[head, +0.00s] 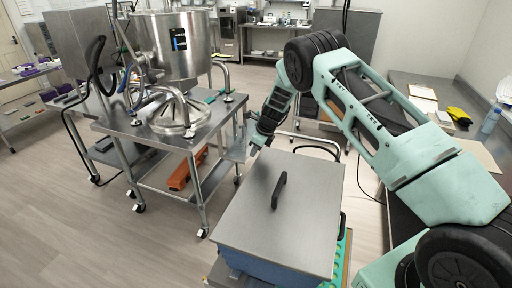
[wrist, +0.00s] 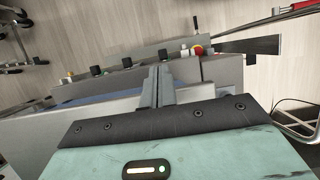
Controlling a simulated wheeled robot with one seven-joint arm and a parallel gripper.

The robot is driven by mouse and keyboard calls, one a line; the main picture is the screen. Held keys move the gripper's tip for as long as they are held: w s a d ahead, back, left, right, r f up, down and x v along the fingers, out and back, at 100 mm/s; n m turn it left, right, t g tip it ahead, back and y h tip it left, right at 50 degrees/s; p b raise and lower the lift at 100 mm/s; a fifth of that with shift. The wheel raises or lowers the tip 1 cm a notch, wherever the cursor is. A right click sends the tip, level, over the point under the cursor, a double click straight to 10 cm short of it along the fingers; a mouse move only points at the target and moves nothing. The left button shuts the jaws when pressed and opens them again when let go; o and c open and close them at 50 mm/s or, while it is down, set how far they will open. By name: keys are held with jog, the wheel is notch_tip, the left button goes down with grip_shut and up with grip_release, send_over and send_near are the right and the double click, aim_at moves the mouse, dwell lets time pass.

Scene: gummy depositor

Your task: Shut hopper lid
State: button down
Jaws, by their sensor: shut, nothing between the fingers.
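The hopper lid (head: 290,185) is a flat brushed-steel panel with a black bar handle (head: 279,190). In the head view it lies over the top of the blue-grey hopper box (head: 275,277) and looks about level. I cannot tell whether its edges are fully seated. My gripper (head: 247,151) is beyond the lid's far left edge, away from the handle. In the wrist view my gripper's fingers (wrist: 158,84) are together and empty, close to the machine's control side. Whether they touch it is unclear.
In the wrist view, black knobs and a red emergency button (wrist: 198,50) line the machine's side. A wheeled steel cart (head: 165,140) with a large kettle (head: 180,48) stands left. A counter (head: 455,130) runs along the right. The floor at front left is clear.

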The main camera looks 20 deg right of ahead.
jog(key=b+v, duration=0.6)
jog(key=v, duration=1.1)
jog(key=shift+r, duration=0.2)
jog(key=shift+s+d, duration=0.1)
